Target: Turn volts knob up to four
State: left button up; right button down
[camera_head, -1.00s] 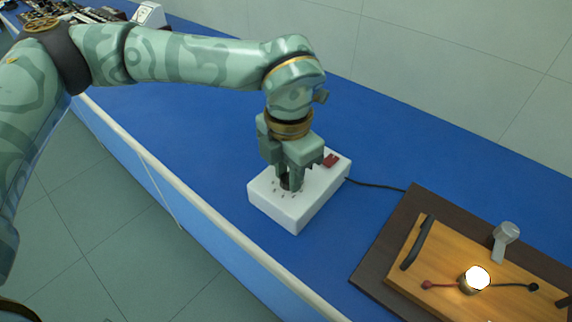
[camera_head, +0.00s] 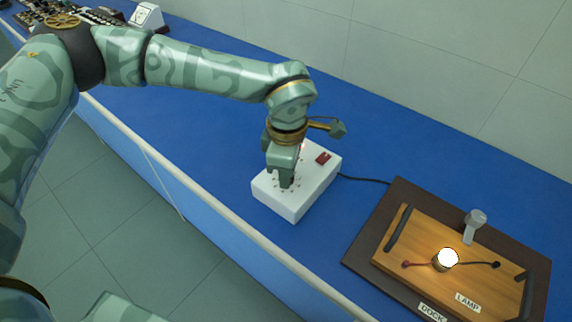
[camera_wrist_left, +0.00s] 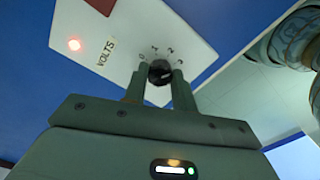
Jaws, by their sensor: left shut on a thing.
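The white power box (camera_head: 318,174) stands on the blue bench, with a red patch on its top. It also shows in the wrist view (camera_wrist_left: 130,22), with the word VOLTS (camera_wrist_left: 106,52) and a lit reddish light (camera_wrist_left: 74,44). The dark round volts knob (camera_wrist_left: 160,72) has small marks around it. My left gripper (camera_head: 286,184) points down at the box top, its fingers (camera_wrist_left: 158,84) on either side of the knob, shut on it. In the head view the gripper hides the knob. I cannot read the knob's setting. My right gripper is out of view.
A glowing lamp (camera_head: 447,259) sits on a wooden board (camera_head: 400,267) with dark handles, on a dark dock (camera_head: 365,250) to the right. A black cable (camera_head: 365,180) runs from the box toward it. Bare blue bench (camera_head: 210,130) lies behind the box.

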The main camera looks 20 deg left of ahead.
pick_arm(q)
jog(key=m+p, duration=0.1)
jog(key=m, duration=0.2)
jog(key=shift+r+m+p, duration=0.15)
jog(key=shift+m+p, duration=0.15)
jog(key=shift+p, duration=0.1)
jog(key=shift+m+p, duration=0.8)
jog(key=shift+m, duration=1)
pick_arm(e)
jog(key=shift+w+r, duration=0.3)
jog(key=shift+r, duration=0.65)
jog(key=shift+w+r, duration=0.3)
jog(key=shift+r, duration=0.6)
pick_arm(q)
jog(key=o, duration=1)
notch_tip(320, 180, up, 16)
jog(key=p, duration=0.3)
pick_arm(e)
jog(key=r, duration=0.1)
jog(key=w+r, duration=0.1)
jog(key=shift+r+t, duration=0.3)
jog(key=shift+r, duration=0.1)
